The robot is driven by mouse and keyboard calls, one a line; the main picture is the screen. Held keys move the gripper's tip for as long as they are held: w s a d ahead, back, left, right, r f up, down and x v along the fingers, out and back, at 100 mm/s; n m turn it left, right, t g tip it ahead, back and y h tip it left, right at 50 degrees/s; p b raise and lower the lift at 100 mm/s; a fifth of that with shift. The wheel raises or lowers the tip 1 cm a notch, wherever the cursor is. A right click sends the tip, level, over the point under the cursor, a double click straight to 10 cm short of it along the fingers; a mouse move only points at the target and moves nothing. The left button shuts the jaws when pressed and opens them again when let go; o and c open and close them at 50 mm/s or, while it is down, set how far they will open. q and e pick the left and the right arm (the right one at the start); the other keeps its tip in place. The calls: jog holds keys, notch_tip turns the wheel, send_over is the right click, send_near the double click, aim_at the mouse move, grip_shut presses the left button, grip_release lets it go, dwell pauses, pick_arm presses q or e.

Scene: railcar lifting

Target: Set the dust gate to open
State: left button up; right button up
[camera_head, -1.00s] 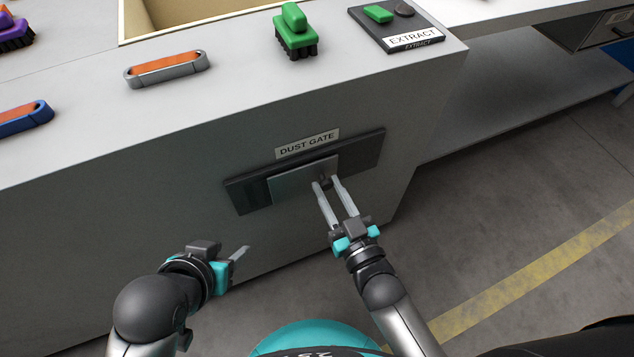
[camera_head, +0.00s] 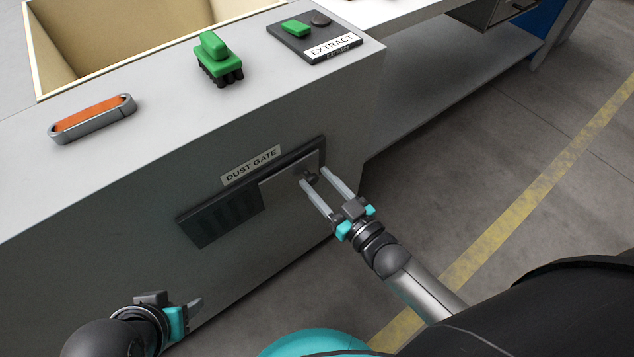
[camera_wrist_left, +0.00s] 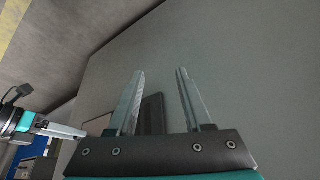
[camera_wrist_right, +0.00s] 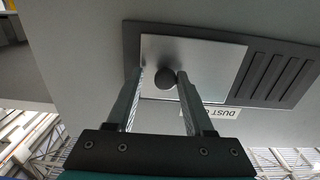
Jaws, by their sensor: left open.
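The dust gate's metal plate (camera_head: 283,183) sits at the right end of its dark frame (camera_head: 187,220) on the bench's front face. Dark slots (camera_head: 228,211) show bare at the frame's left. In the right wrist view, the plate (camera_wrist_right: 205,62) carries a round dark knob (camera_wrist_right: 164,80). My right gripper (camera_head: 314,176) is open, with its fingers either side of the knob. A gap shows between the knob and one finger; the other is close to it, and touching cannot be told. My left gripper (camera_wrist_left: 160,70) is open and empty, low beside the bench front.
On the bench top are a green brush (camera_head: 214,62), a grey and orange bar-shaped thing (camera_head: 92,118) and the EXTRACT panel (camera_head: 318,42) with a green switch. An open bin (camera_head: 140,40) lies behind. Clear floor (camera_head: 480,180) lies to the right.

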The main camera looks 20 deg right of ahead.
jog(key=shift+o, duration=0.9)
jog(key=shift+a+r, duration=0.1)
jog(key=shift+s, duration=0.1)
jog(key=shift+s, duration=0.15)
pick_arm(q)
notch_tip(320, 180, down, 9)
jog(key=s+g+p, duration=0.1)
jog(key=p, duration=0.3)
pick_arm(e)
jog(key=v, duration=1.5)
pick_arm(q)
jog(key=shift+a+g, duration=0.1)
jog(key=shift+g, duration=0.2)
